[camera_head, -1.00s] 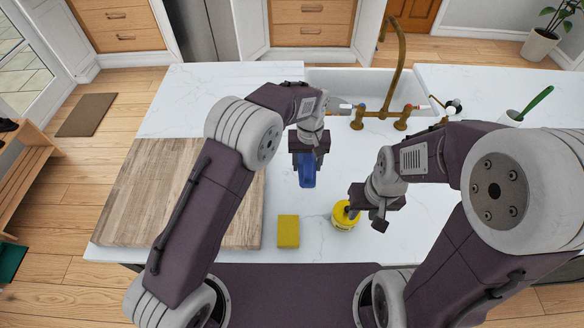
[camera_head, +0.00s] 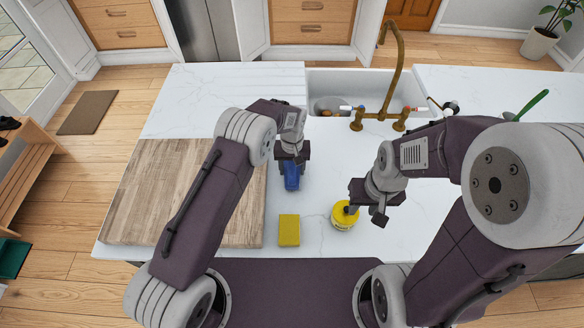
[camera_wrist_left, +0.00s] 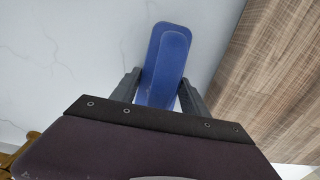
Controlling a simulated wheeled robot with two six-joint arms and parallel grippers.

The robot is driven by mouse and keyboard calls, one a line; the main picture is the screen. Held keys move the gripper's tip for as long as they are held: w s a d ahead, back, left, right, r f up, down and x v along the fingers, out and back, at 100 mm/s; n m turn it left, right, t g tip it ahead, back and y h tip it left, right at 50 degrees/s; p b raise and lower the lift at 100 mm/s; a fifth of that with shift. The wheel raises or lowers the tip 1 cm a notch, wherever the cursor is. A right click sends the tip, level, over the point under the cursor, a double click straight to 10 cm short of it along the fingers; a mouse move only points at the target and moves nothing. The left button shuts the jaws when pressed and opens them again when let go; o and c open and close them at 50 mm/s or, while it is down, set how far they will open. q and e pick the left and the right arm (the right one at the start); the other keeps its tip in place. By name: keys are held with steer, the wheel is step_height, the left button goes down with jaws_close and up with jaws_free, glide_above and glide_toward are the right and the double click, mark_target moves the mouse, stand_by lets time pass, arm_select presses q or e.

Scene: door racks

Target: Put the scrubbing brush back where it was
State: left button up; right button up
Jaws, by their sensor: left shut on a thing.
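The blue scrubbing brush (camera_head: 291,177) is in my left gripper (camera_head: 290,162), over the white counter just right of the wooden board. In the left wrist view the brush (camera_wrist_left: 167,62) sits between the two dark fingers of my left gripper (camera_wrist_left: 160,95), which are shut on it. Its far end sticks out past the fingers. Whether it touches the counter I cannot tell. My right gripper (camera_head: 366,212) looks open, with one finger at the top of a yellow tub (camera_head: 342,222).
A yellow sponge (camera_head: 289,230) lies near the counter's front edge. The wooden board (camera_head: 135,205) covers the left side. The sink (camera_head: 330,78) and brass tap (camera_head: 392,85) are at the back. A green-handled utensil (camera_head: 532,104) stands at right. Bare counter (camera_head: 325,185) lies between brush and tub.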

arm_select(q)
steer(key=o, duration=1.3)
steer(key=shift+f, duration=0.15)
steer(key=shift+r+p, duration=0.35)
step_height(320, 180, up, 11)
steer(key=b, duration=0.3)
steer(key=shift+f, duration=0.15)
steer(key=shift+r, duration=0.5)
